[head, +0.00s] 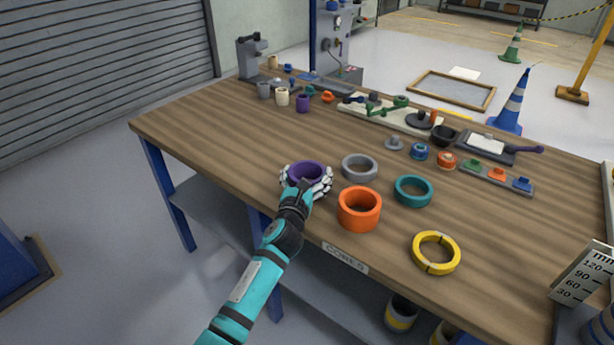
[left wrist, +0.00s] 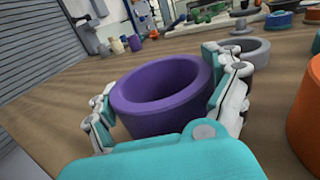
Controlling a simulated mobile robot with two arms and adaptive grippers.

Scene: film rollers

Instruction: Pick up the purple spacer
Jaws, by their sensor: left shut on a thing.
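The purple spacer (head: 307,172) is a thick open ring near the front edge of the wooden table. My left gripper (head: 307,180) is shut on it, with the fingers around its outer sides. In the left wrist view the purple spacer (left wrist: 163,94) sits between the white and teal fingers of the left gripper (left wrist: 170,105). Its lower part is partly hidden by the hand, and I cannot tell whether it touches the table. My right gripper is not in view.
A grey ring (head: 360,167), an orange ring (head: 359,208), a teal ring (head: 413,190) and a yellow ring (head: 436,253) lie to the right on the table (head: 225,145). A smaller purple cylinder (head: 303,103) stands farther back. The table left of the gripper is clear.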

